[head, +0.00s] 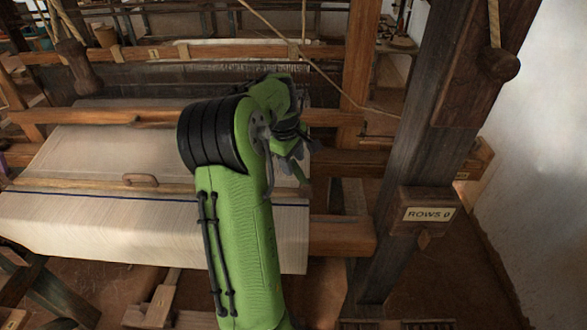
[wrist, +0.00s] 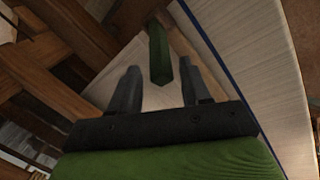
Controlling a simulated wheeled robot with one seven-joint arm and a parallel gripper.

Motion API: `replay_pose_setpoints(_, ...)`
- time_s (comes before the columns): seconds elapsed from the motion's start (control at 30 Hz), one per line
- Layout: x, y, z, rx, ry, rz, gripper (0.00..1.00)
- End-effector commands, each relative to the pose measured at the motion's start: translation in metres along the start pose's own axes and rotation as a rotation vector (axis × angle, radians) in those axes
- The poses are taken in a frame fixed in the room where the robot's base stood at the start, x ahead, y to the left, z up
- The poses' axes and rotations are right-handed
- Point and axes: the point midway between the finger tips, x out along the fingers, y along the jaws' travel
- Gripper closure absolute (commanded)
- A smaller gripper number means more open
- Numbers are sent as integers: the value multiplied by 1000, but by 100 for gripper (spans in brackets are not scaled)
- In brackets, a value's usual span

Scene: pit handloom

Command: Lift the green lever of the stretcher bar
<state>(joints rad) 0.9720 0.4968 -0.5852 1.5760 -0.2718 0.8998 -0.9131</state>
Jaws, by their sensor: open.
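The green lever (wrist: 159,52) shows in the wrist view as a short dark-green bar, just beyond my open fingertips and roughly in line with the gap between them. My gripper (wrist: 161,78) has its two dark fingers apart, with nothing seen held; contact with the lever is not visible. In the head view my gripper (head: 293,165) is at the right side of the cloth, partly hidden by my green arm. I cannot make out the lever there. A thin wooden bar (head: 90,184), apparently the stretcher bar, lies across the cloth, its right part hidden behind my arm.
Pale cloth (head: 150,225) with a blue stripe spreads left of my arm. It also shows in the wrist view (wrist: 265,70). A wooden crossbeam (head: 100,117) runs behind it. A thick post (head: 410,140) with a "ROWS 0" sign (head: 429,213) stands on the right.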

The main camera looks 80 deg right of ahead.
Motion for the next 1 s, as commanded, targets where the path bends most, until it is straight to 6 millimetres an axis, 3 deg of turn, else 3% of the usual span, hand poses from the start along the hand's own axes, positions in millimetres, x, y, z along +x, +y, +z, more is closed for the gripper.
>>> replay_pose_setpoints(0.1,23,0,0,-1,-2,-3,53)
replay_pose_setpoints(0.2,32,0,0,-1,1,-1,53)
replay_pose_setpoints(0.5,36,0,0,-1,1,0,54)
replay_pose_setpoints(0.8,35,0,0,0,1,0,100)
replay_pose_setpoints(1.0,35,0,0,0,1,0,100)
